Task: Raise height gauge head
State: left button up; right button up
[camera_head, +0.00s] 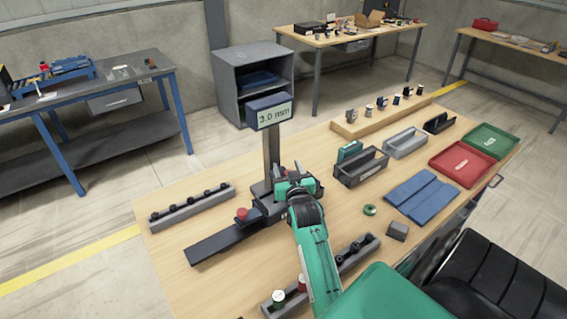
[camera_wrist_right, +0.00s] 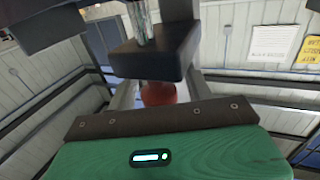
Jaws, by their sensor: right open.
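The height gauge stands on the wooden table. Its dark column (camera_head: 270,155) rises to a display box (camera_head: 270,111) whose reading ends in "mm"; the first digit is hard to read. A flat dark base (camera_head: 223,241) stretches to the front left, with a red knob (camera_head: 242,213) beside it. My right gripper (camera_head: 292,181) is open beside the lower column, and hides much of the gauge head there. In the right wrist view a dark block (camera_wrist_right: 150,60) with a shiny rod is close ahead, with a round red part (camera_wrist_right: 158,93) below it. Contact cannot be told. My left gripper is out of view.
A rail with black knobs (camera_head: 192,203) lies left of the gauge. A dark open bin (camera_head: 361,168) stands to the right, beyond it a red tray (camera_head: 460,164) and a green tray (camera_head: 489,140). Another rail (camera_head: 362,254) lies beside my right forearm.

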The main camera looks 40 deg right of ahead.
jog(key=shift+s+a+r, duration=0.15)
jog(key=shift+s+r, duration=0.1)
jog(key=shift+c, duration=0.4)
jog(key=c, duration=0.4)
grip_shut()
jog(key=shift+r+p, duration=0.3)
notch_tip(320, 180, up, 6)
jog(key=p, duration=0.4)
jog(key=shift+w, duration=0.1)
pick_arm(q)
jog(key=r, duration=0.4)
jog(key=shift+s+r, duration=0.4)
pick_arm(e)
jog(key=shift+f, duration=0.1)
